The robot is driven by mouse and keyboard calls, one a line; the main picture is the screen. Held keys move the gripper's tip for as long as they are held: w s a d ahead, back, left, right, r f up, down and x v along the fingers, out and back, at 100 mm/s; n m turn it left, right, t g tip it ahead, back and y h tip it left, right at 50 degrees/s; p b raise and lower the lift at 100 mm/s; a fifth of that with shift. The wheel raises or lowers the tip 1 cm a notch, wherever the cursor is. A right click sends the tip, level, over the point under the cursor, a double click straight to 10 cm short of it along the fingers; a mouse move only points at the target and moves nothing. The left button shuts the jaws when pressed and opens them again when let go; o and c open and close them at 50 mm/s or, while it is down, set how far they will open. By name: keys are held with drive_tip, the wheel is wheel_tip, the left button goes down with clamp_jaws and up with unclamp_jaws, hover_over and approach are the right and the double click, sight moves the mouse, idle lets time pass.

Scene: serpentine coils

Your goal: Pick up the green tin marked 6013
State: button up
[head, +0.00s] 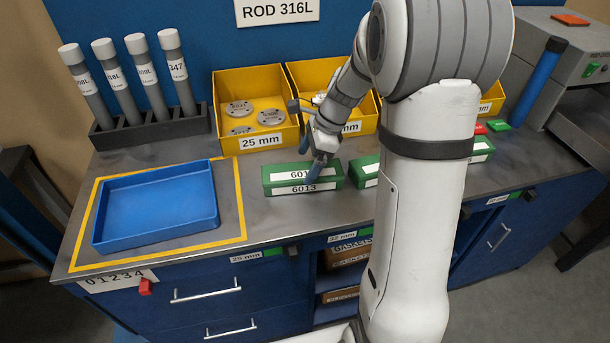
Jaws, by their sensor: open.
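The green tin marked 6013 (280,182) lies on the grey bench top, in front of the yellow 25 mm bin. It has white labels on its top and front face. My gripper (317,170) is at the right part of this tin, its fingers pointing down. The fingers cover the end of the top label. The gripper is open. I cannot tell whether the fingers touch the tin or straddle it.
Another green tin (367,170) lies to the right, partly behind my arm. Yellow bins (264,142) stand behind. A blue tray (158,242) sits inside a yellow outline at left, below a rack (150,132) of rods. Bare bench shows between tray and tin.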

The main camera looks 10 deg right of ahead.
sight(303, 170)
drive_tip(key=x, duration=0.4)
drive_tip(key=shift+f, duration=0.15)
drive_tip(key=shift+d, duration=0.1)
drive_tip(key=shift+c, duration=0.2)
drive_tip(key=c, duration=1.5)
drive_tip(key=shift+c, duration=0.7)
